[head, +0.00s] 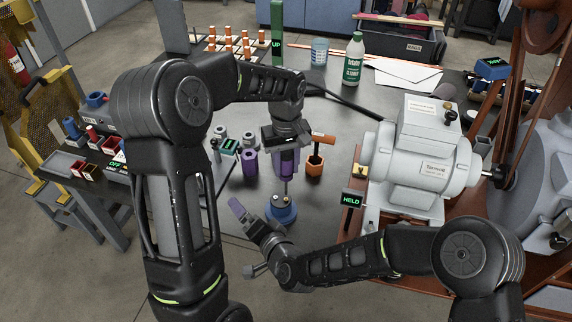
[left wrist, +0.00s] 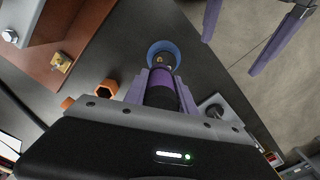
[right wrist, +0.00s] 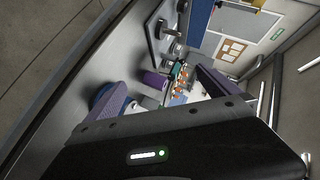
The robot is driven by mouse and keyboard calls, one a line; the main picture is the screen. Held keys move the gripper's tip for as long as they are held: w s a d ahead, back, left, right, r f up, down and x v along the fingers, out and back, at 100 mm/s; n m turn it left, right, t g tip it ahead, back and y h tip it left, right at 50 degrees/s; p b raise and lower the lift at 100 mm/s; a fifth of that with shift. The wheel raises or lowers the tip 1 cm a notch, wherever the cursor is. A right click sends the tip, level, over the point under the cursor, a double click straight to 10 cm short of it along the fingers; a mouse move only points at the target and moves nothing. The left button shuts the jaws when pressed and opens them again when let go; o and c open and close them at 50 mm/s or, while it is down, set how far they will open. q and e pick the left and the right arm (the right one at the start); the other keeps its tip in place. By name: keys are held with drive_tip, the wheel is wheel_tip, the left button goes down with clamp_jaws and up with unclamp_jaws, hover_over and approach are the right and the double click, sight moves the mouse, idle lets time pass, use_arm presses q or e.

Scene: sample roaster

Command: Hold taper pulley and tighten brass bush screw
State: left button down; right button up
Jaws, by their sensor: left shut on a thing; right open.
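My left gripper (head: 287,172) is shut on a dark, upright driver-like tool with a purple band (left wrist: 162,78). The tool's thin shaft (head: 285,188) points down to a round blue piece with a grey metal top (head: 281,214) on the table, also in the left wrist view (left wrist: 164,48). I cannot tell if the tip touches it, nor whether this piece is the taper pulley. No brass bush screw is clearly visible. My right gripper (head: 243,238) is open and empty at the table's front edge, beside the blue piece; its parted purple fingers show in the left wrist view (left wrist: 230,57).
A grey motor (head: 420,165) stands to the right, with a sign reading HELD (head: 352,200) beside it. A green-white bottle (head: 353,60) is farther back.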

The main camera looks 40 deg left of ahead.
sight(284, 213)
drive_tip(key=w+d+f+n, duration=0.2)
drive_tip(key=n, duration=0.1)
drive_tip(key=w+d+f+n+t, duration=0.1)
drive_tip(key=w+d+f+n, duration=0.1)
drive_tip(key=d+f+n, duration=0.1)
drive_tip(key=w+d+f+n+t, duration=0.1)
drive_tip(key=w+d+f+n, duration=0.1)
drive_tip(key=w+d+n, duration=0.1)
drive_tip(key=shift+f+n, duration=0.4)
drive_tip(key=shift+w+d+f+n+t, duration=0.1)
drive_tip(key=shift+w+d+n+t, duration=0.1)
drive_tip(key=shift+w+n+t, duration=0.15)
drive_tip(key=shift+s, duration=0.1)
drive_tip(key=shift+x, duration=5)
drive_tip(key=shift+f, duration=0.15)
drive_tip(key=shift+c, duration=0.6)
drive_tip(key=c, duration=0.9)
drive_tip(key=o, duration=1)
drive_tip(key=shift+r, duration=0.25)
